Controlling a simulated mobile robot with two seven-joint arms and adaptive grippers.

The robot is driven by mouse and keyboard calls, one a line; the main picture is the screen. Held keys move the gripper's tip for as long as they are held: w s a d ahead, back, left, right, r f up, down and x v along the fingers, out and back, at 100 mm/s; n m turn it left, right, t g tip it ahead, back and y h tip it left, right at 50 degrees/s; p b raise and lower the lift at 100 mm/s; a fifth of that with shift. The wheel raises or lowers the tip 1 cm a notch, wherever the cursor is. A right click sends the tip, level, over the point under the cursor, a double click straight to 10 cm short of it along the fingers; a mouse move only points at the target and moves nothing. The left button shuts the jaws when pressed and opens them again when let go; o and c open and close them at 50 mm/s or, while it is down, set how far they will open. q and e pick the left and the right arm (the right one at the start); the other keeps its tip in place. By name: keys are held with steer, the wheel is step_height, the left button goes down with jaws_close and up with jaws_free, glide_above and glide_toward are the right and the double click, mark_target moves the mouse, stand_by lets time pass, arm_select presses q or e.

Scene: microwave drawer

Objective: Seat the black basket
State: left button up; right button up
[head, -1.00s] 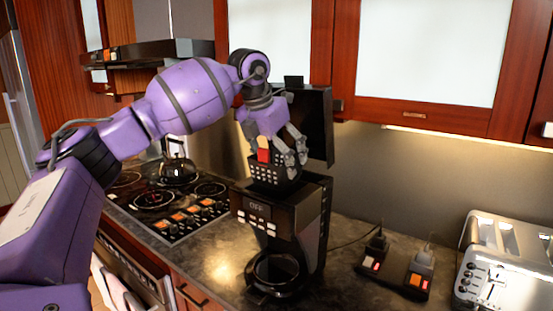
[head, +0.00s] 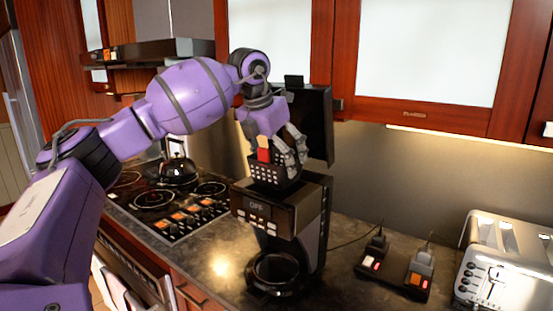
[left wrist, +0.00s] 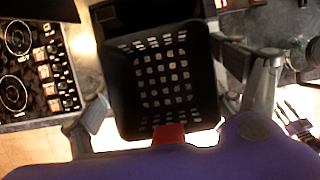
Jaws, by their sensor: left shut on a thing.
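The black basket (head: 268,174), with rows of square holes and a red handle (head: 263,154), is at the top of the coffee maker (head: 283,217). My left gripper (head: 296,150) is shut on the basket. In the left wrist view the basket (left wrist: 165,80) fills the middle, its red tab (left wrist: 168,134) towards my palm, with a finger at each side. The coffee maker's tall lid (head: 318,125) stands open behind the basket. Whether the basket's bottom touches the machine or sits inside its opening is hidden.
A stove with a kettle (head: 177,169) lies to the left. A power strip with plugs (head: 395,274) and a toaster (head: 503,262) stand to the right. A glass carafe (head: 276,272) sits in the coffee maker's base. Cabinets hang above.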

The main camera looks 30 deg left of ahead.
arm_select(q)
steer(key=shift+f, duration=2.4)
steer(key=o, duration=1.1)
steer(key=v, duration=1.2)
